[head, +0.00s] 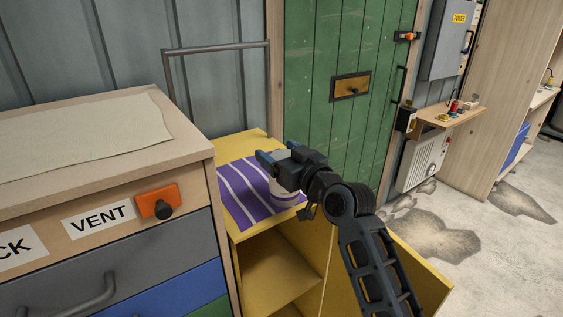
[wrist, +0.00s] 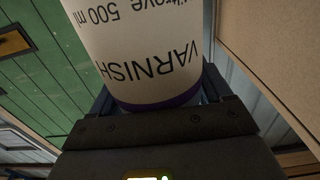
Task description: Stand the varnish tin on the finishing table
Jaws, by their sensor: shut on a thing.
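The varnish tin (wrist: 145,50) is white with black lettering reading VARNISH and 500 ml, and a purple band at one end. It fills the upper middle of the wrist view, its lettering upside down there. My gripper (head: 278,156) is shut on the tin, with a finger on each side. In the head view the tin (head: 283,191) shows partly below my gripper, over a purple striped cloth (head: 238,196) on a yellow cabinet (head: 240,146). I cannot tell whether its base touches the cloth. Nothing visible is labelled as the finishing table.
A wooden-topped drawer unit (head: 190,146) with a VENT label and orange latch (head: 158,202) stands close on the left, higher than the cabinet. A green door (head: 330,125) is behind. The cabinet front is open. A small wall shelf (head: 447,116) holds small items at right.

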